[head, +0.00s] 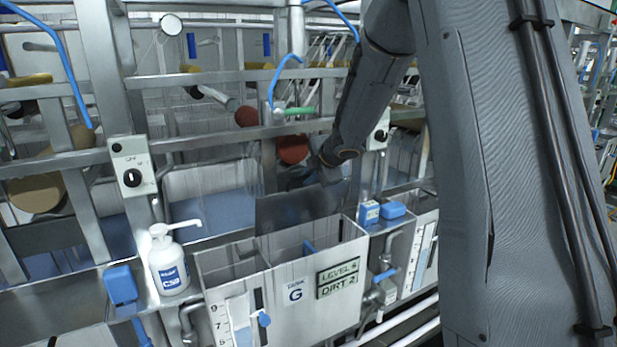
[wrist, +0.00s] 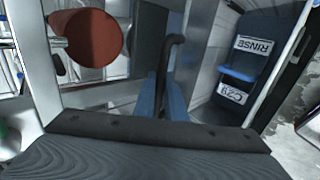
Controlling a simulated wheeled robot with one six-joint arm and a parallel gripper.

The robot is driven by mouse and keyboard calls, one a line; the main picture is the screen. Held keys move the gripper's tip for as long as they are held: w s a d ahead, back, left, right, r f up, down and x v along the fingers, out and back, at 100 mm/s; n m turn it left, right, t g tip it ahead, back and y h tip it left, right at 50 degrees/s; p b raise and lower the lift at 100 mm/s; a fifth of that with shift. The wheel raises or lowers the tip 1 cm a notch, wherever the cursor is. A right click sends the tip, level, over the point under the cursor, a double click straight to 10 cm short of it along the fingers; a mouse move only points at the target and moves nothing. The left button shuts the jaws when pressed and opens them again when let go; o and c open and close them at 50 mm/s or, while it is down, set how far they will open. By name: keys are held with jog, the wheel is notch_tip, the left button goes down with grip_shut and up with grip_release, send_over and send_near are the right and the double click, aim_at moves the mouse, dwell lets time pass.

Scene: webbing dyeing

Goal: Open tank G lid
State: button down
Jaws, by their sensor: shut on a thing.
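My arm reaches down behind the lid in the head view, and the fingertips are hidden there. In the wrist view my gripper (wrist: 164,98) has its blue fingers shut on a dark bent handle (wrist: 173,48), which appears to be the lid's.
A white pump bottle (head: 168,264) and a blue box (head: 121,285) stand left of the tank. Blue items (head: 392,210) sit on the ledge to its right. Metal rails, a switch box (head: 133,166) and a red roller end (head: 292,149) crowd the space behind.

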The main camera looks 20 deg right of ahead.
jog(key=c, duration=1.8)
grip_release()
jog(key=shift+a+f, duration=0.1)
jog(key=shift+c, duration=0.2)
jog(key=shift+s, duration=0.1)
jog(key=shift+f, duration=0.1)
jog(key=shift+s, duration=0.1)
jog(key=shift+w+r+v, duration=0.1)
jog(key=shift+v, duration=1.9)
jog(key=shift+w+r+v, duration=0.15)
jog(key=shift+v, duration=1.9)
